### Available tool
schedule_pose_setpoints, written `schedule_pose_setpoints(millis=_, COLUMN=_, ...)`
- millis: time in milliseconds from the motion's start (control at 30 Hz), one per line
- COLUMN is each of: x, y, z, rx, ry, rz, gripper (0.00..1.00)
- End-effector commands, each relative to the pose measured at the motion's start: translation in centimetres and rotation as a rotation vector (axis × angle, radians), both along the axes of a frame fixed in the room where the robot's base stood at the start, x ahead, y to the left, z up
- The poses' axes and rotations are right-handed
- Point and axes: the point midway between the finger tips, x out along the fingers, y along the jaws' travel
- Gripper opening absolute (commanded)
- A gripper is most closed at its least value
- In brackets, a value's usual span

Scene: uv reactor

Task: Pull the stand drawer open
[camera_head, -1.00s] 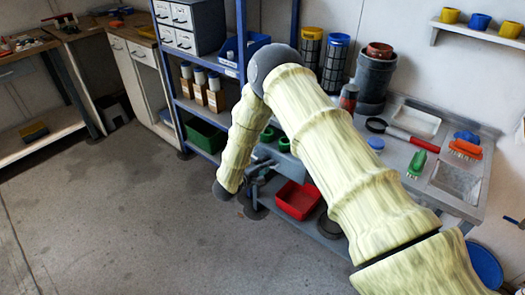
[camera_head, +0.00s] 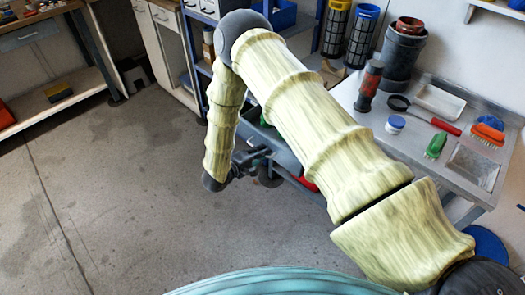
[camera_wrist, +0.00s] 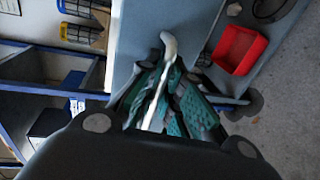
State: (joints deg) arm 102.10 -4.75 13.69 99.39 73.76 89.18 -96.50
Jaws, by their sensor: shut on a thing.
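The stand (camera_head: 420,150) is a grey metal worktop at the right of the head view. Its blue-grey drawer (camera_head: 287,158) shows below the worktop's left end, partly behind my arm. How far it stands out is hard to judge. In the wrist view the drawer's panel (camera_wrist: 135,35) fills the upper middle. A pale curved handle (camera_wrist: 168,44) runs down from it between my fingers. My gripper (camera_wrist: 163,98), with dark and teal fingers, is shut on this handle. In the head view my gripper (camera_head: 258,158) is small and dark beside the drawer.
A red bin (camera_wrist: 238,50) is on the lower shelf below the drawer. The floor (camera_head: 130,190) left of my arm is clear.

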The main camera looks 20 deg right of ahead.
Motion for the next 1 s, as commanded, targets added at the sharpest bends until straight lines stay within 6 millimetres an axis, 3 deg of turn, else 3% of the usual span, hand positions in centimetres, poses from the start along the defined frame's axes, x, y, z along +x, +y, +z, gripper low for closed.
schedule_pose_setpoints(millis=167, x=0.0, y=0.0, z=0.0, rx=0.001, ry=0.0, rz=0.001, gripper=0.0)
schedule_pose_setpoints(millis=200, x=0.0, y=0.0, z=0.0, rx=0.001, ry=0.0, rz=0.001, gripper=0.13)
schedule_pose_setpoints(millis=233, x=0.0, y=0.0, z=0.0, rx=0.001, ry=0.0, rz=0.001, gripper=0.17)
schedule_pose_setpoints(millis=633, x=-0.1, y=0.4, z=0.1, rx=0.001, ry=0.0, rz=0.002, gripper=0.17)
schedule_pose_setpoints(millis=767, x=-0.6, y=1.6, z=0.4, rx=0.001, ry=0.001, rz=0.002, gripper=0.17)
schedule_pose_setpoints(millis=1000, x=-2.3, y=5.5, z=1.2, rx=0.001, ry=0.0, rz=0.004, gripper=0.17)
